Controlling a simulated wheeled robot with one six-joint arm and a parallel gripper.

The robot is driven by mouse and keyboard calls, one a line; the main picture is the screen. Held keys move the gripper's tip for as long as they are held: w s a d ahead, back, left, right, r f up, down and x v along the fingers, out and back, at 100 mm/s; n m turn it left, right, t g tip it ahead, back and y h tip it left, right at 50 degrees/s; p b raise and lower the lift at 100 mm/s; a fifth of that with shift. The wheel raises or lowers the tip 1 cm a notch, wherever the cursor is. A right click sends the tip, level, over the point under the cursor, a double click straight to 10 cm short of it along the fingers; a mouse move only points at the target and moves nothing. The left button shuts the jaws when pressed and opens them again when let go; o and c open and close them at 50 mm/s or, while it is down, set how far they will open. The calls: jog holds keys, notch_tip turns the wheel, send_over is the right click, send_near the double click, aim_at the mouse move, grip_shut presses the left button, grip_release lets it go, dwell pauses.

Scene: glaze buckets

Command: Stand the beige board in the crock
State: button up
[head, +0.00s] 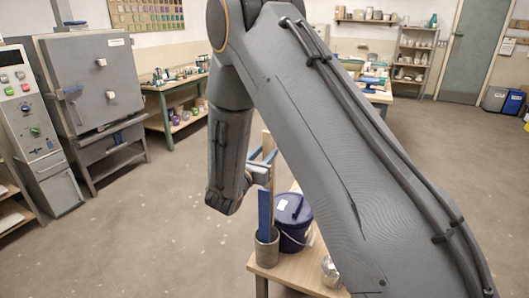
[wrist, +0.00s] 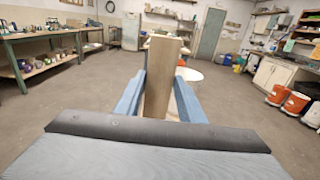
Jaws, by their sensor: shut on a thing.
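The beige board (head: 266,143) is upright between the blue fingers of my gripper (head: 262,162), with its upper part showing above them in the head view. In the wrist view the board (wrist: 163,65) stands between both fingers of my gripper (wrist: 162,92), which is shut on it. The grey crock (head: 267,249) stands on the wooden table below my gripper. A blue board (head: 264,212) stands upright in the crock. The lower end of the beige board is hidden, so I cannot tell whether it is inside the crock.
A dark blue lidded bucket (head: 295,226) stands right beside the crock. A silvery object (head: 332,271) sits at the table's (head: 290,276) front, partly behind my arm. Orange buckets (wrist: 295,103) stand on the floor at the right of the wrist view. The floor to the left is clear.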

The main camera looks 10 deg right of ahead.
jog(key=shift+f+b, duration=2.05)
jog(key=shift+f, duration=1.5)
jog(key=shift+f+b, duration=2.2)
jog(key=shift+f, duration=0.95)
jog(key=o, duration=1.4)
jog(key=shift+c, duration=0.2)
jog(key=shift+r+p, duration=0.15)
jog(key=shift+p, duration=0.15)
jog(key=shift+c, duration=0.3)
jog(key=p, duration=0.3)
jog(key=shift+r, duration=0.3)
